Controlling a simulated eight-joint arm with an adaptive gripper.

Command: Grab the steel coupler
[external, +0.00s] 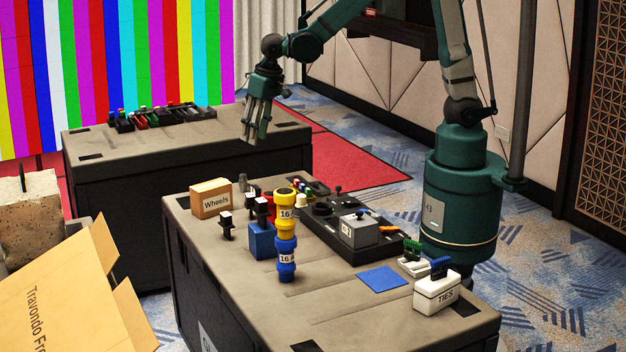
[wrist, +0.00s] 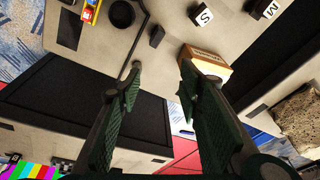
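My gripper (external: 257,132) hangs fingers-down in the air near the right end of the far case, behind and above the near case. In the wrist view my gripper (wrist: 160,78) has its two dark green fingers spread wide with nothing between them. A small upright grey piece (external: 243,183) stands just right of the cardboard "Wheels" box on the near case; it may be the steel coupler, but it is too small to be sure. A dark grey piece (wrist: 157,36) beyond the fingertips in the wrist view may be the same thing. Nothing touches the fingers.
A floor gap separates the cases.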

